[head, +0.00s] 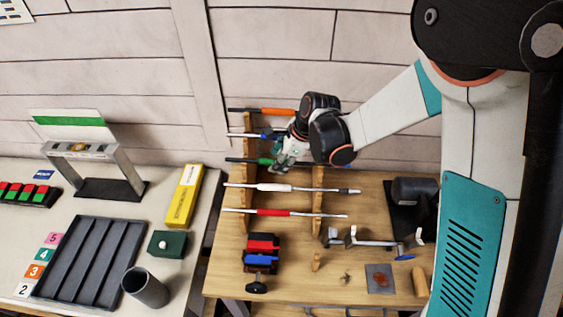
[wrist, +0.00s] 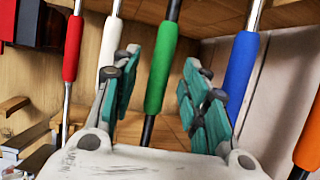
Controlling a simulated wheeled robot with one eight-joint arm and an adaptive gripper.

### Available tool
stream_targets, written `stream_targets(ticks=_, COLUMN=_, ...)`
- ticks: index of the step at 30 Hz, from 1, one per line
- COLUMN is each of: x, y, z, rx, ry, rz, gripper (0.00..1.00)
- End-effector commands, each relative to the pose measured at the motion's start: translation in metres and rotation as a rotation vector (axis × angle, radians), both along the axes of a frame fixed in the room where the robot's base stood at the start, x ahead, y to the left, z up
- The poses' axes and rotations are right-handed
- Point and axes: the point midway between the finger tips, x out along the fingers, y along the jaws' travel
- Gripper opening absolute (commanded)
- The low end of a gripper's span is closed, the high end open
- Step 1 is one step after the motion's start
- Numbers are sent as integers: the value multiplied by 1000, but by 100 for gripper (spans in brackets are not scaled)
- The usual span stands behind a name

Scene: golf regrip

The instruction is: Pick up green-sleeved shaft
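The green-sleeved shaft (head: 265,161) lies across the wooden rack, third from the back, between the blue-sleeved and white-sleeved shafts. In the wrist view its green sleeve (wrist: 160,68) stands between my two fingers, nearer the left one, with a dark shaft below it. My gripper (head: 284,160) is at the rack over the green sleeve in the head view and hides part of that shaft. In the wrist view my gripper (wrist: 157,85) is open, with teal finger pads apart on both sides of the sleeve. No clear contact shows.
The blue-sleeved shaft (wrist: 241,66) and white-sleeved shaft (wrist: 110,45) are close outside my fingers. The red-sleeved shaft (head: 272,212) and orange-sleeved shaft (head: 277,111) also lie on the rack (head: 317,215). A red and blue clamp (head: 262,253) stands in front. A grooved tray (head: 88,262) is on the left table.

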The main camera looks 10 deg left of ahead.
Motion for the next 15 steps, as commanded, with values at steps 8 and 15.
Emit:
stream_targets(ticks=8, x=0, y=0, z=0, rx=0, ry=0, rz=0, gripper=0)
stream_targets(ticks=15, x=0, y=0, z=0, rx=0, ry=0, rz=0, gripper=0)
